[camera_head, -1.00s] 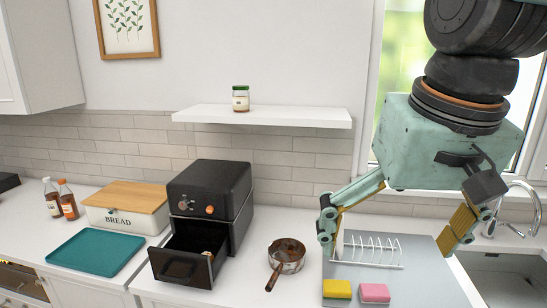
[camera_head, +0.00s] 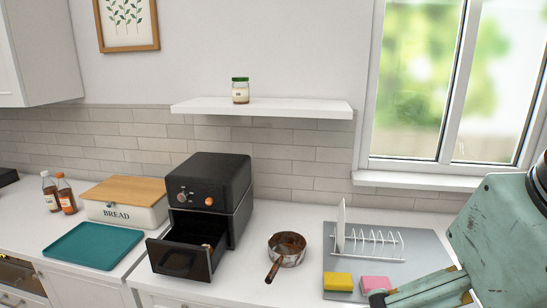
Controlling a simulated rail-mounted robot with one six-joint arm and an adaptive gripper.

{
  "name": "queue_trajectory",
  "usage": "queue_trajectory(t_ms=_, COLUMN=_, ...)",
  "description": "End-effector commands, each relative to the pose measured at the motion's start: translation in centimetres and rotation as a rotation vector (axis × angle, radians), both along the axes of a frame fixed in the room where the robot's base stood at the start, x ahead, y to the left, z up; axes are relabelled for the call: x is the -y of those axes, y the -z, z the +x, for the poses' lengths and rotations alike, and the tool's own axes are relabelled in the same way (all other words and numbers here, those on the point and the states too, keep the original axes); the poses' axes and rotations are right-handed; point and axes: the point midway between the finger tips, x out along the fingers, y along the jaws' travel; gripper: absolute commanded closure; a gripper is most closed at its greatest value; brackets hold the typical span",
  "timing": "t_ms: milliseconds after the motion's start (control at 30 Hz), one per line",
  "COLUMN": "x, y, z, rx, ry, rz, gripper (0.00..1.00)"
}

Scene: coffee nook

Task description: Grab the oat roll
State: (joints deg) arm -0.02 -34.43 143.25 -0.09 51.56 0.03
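The air fryer (camera_head: 211,192) stands on the counter left of centre, with its drawer (camera_head: 180,258) pulled open toward the front. A small brownish piece (camera_head: 207,246) shows inside the drawer at its right side. It may be the oat roll, but it is too small and shaded to tell. My gripper (camera_head: 420,293) is at the lower right, in front of the drying mat and far from the drawer. One finger is splayed out to the left and the other is outside the picture. It looks open, with nothing seen in it.
A saucepan (camera_head: 287,250) stands right of the drawer. A teal tray (camera_head: 95,244), a bread box (camera_head: 125,210) and two bottles are at left. A dish rack (camera_head: 370,245), yellow sponge (camera_head: 338,281) and pink sponge (camera_head: 375,283) are at right. A shelf (camera_head: 260,107) holds a jar (camera_head: 240,91).

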Motion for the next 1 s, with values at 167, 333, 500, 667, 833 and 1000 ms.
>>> queue_trajectory(t_ms=167, x=0.00, y=-0.04, z=0.02, rx=0.000, ry=0.000, rz=0.000, gripper=0.00)
queue_trajectory(t_ms=333, x=-0.01, y=-0.04, z=0.03, rx=0.000, ry=0.000, rz=0.000, gripper=0.00)
queue_trajectory(t_ms=500, x=-0.01, y=-0.05, z=0.04, rx=0.000, ry=0.000, rz=0.000, gripper=0.15)
queue_trajectory(t_ms=667, x=-0.01, y=-0.05, z=0.04, rx=0.000, ry=0.000, rz=0.000, gripper=0.30)
queue_trajectory(t_ms=833, x=-0.01, y=-0.05, z=0.04, rx=0.000, ry=0.000, rz=0.000, gripper=0.45)
queue_trajectory(t_ms=1000, x=-0.01, y=-0.05, z=0.04, rx=0.000, ry=0.000, rz=0.000, gripper=0.55)
